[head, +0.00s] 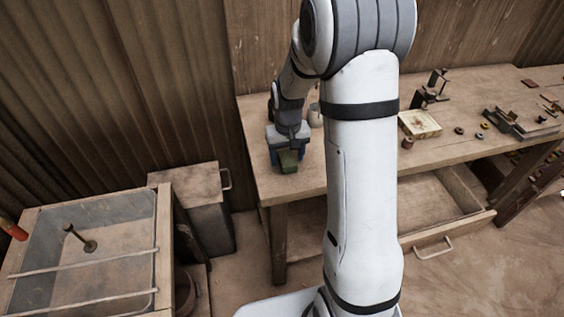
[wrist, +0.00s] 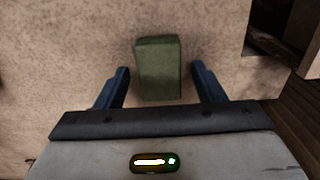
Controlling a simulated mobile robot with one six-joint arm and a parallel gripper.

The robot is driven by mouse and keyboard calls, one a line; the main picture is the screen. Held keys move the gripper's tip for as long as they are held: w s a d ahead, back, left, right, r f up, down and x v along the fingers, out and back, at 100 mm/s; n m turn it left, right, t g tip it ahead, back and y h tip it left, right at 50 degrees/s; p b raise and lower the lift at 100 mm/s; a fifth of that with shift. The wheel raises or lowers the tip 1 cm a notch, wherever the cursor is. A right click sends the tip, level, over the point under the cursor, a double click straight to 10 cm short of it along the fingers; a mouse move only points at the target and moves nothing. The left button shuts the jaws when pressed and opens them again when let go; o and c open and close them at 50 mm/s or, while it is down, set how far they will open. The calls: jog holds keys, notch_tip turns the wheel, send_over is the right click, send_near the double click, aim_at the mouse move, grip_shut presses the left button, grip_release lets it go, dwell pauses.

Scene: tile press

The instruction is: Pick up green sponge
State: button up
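The green sponge (wrist: 158,68) is a small dark green block on the wooden workbench. In the wrist view it sits between and just ahead of the two blue fingers of my gripper (wrist: 161,80), with a gap on each side. In the head view the sponge (head: 288,161) is near the bench's left front corner, and my gripper (head: 289,148) is right at it, partly hidden by my wrist. My gripper is open and not closed on the sponge.
The workbench (head: 258,180) has an open drawer (head: 440,212) below. A pale box (head: 419,124) and a dark clamp (head: 431,90) stand farther right on it. A dark cabinet (head: 208,215) and a framed basin (head: 158,255) stand at left.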

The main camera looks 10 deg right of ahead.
aim_at(287, 158)
jog(key=c, duration=0.9)
jog(key=shift+r, duration=0.1)
notch_tip(287, 158, up, 10)
jog(key=shift+f+b, duration=0.1)
jog(key=shift+b, duration=0.3)
